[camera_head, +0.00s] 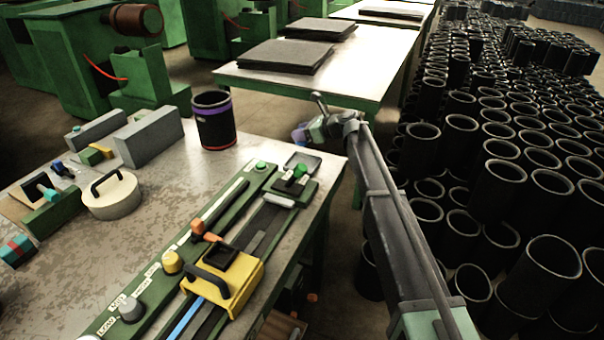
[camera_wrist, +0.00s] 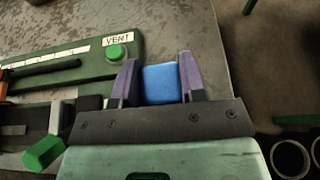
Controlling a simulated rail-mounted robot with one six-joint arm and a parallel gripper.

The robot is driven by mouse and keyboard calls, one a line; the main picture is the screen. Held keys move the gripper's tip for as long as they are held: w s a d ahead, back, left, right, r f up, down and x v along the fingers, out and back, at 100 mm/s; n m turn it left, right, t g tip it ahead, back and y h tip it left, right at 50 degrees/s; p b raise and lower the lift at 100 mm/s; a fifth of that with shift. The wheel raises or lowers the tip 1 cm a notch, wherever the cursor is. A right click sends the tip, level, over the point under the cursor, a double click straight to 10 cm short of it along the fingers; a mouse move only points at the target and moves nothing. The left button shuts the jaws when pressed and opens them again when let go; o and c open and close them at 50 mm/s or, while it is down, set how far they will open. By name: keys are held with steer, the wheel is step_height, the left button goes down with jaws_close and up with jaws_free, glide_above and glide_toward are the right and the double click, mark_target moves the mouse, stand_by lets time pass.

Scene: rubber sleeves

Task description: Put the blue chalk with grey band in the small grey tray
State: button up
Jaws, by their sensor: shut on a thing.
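A blue block (camera_wrist: 161,84), which looks like the blue chalk, sits between the purple fingers of my gripper (camera_wrist: 159,82) in the wrist view. My gripper is shut on it; no grey band shows on the visible face. In the head view my gripper (camera_head: 303,132) is over the far right corner of the workbench, and the block is hard to make out there. A small grey tray (camera_head: 302,159) with a dark rim lies at that corner, just below and in front of my gripper in the picture. I cannot make the tray out in the wrist view.
A green control panel (camera_head: 150,290) with knobs and a green button (camera_wrist: 116,52) runs along the bench. A dark cylinder (camera_head: 214,125) stands left of my gripper. A green-handled slide (camera_head: 297,178) is beside the tray. Many black sleeves (camera_head: 505,185) fill the floor at right.

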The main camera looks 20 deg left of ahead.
step_height(320, 180, down, 9)
steer(key=b, duration=0.6)
steer(key=shift+f+b, duration=0.1)
steer(key=shift+b, duration=0.2)
steer(key=shift+r, duration=0.35)
steer(key=shift+f, duration=0.25)
steer(key=o, duration=1)
steer(key=shift+r, duration=0.1)
steer(key=shift+r+p, duration=0.25)
steer(key=shift+p, duration=0.15)
steer(key=p+v, duration=0.4)
steer(key=v, duration=0.7)
steer(key=shift+d, duration=0.55)
